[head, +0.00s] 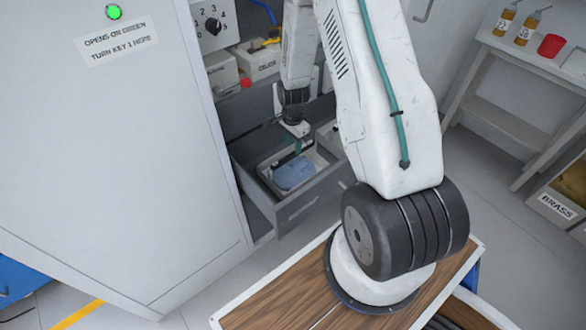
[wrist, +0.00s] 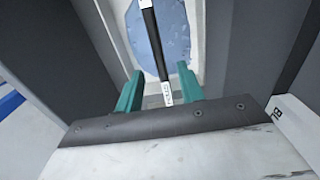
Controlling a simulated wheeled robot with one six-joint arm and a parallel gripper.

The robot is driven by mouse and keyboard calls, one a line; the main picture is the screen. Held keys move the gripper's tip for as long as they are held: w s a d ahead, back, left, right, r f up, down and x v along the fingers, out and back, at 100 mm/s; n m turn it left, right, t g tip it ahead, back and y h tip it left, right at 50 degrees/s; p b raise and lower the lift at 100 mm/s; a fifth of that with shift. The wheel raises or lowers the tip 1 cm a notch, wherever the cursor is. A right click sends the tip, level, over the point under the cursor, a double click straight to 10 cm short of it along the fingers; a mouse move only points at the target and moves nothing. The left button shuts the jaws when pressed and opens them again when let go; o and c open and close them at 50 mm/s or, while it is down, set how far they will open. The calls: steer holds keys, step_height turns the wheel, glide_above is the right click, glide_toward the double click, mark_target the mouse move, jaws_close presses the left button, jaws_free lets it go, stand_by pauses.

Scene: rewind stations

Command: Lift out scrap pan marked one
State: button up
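The scrap pan (head: 318,160) is a pale grey tray in the open drawer (head: 312,193), with a blue piece (head: 294,172) inside. A black bar handle (wrist: 151,35) runs over the pan, with a small white label (wrist: 167,94) whose writing I cannot read surely. My gripper (wrist: 159,87) has teal fingers on either side of the handle, with gaps visible between fingers and bar. It is open and empty. In the head view my gripper (head: 292,148) is low over the pan, and its fingertips are partly hard to make out.
The drawer walls stand close around the pan. The cabinet front (head: 120,140) with a green light is at left. A dial (head: 212,24) and bins (head: 258,62) sit above the drawer.

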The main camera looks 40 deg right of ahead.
mark_target(293, 158)
step_height(293, 158, down, 8)
steer(key=shift+d+f, duration=0.1)
steer(key=shift+f, duration=0.15)
jaws_close()
stand_by(1.6)
